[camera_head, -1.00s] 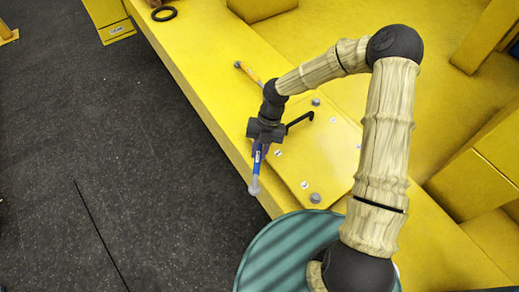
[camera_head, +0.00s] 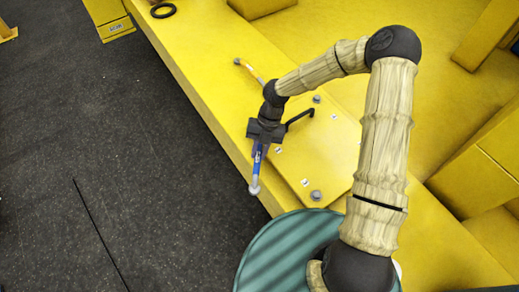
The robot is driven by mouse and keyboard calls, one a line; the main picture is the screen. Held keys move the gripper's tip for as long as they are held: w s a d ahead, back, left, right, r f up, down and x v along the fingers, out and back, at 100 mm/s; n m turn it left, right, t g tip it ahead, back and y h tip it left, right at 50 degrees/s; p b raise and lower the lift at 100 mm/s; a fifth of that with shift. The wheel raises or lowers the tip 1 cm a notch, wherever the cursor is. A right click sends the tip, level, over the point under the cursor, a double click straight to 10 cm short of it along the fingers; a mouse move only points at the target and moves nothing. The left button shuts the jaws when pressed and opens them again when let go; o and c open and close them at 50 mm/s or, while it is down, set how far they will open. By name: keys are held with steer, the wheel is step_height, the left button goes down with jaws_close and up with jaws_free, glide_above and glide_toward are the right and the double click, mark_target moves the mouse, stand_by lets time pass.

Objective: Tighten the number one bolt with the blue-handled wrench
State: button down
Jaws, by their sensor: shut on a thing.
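My gripper (camera_head: 263,136) is shut on the blue-handled wrench (camera_head: 258,162) near the left edge of the yellow plate (camera_head: 312,150). The wrench's blue handle and silver end point toward the front, close to the beam's edge. Its other end is hidden under my gripper. One bolt (camera_head: 316,99) shows at the plate's far corner and another bolt (camera_head: 316,195) at its near corner. Small white labels lie on the plate, but their numbers are too small to read. I cannot tell whether the wrench touches a bolt.
Another tool with an orange-and-white handle (camera_head: 247,69) lies on the yellow beam (camera_head: 200,60) behind my gripper. A black bent rod (camera_head: 300,117) sits just right of my gripper. A black ring (camera_head: 163,11) lies at the far left. A green ribbed round thing (camera_head: 275,252) stands in front.

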stand_by(0.6)
steer(key=shift+a+m, duration=0.4)
steer(key=shift+a+m+y, duration=0.3)
steer(key=shift+a+y, duration=0.05)
steer(key=shift+y, duration=0.05)
steer(key=shift+a, duration=0.1)
stand_by(0.4)
steer(key=shift+a+m, duration=0.25)
steer(key=shift+m, duration=0.15)
steer(key=shift+r, duration=0.1)
steer(key=shift+d+n, duration=0.55)
steer(key=shift+n, duration=0.05)
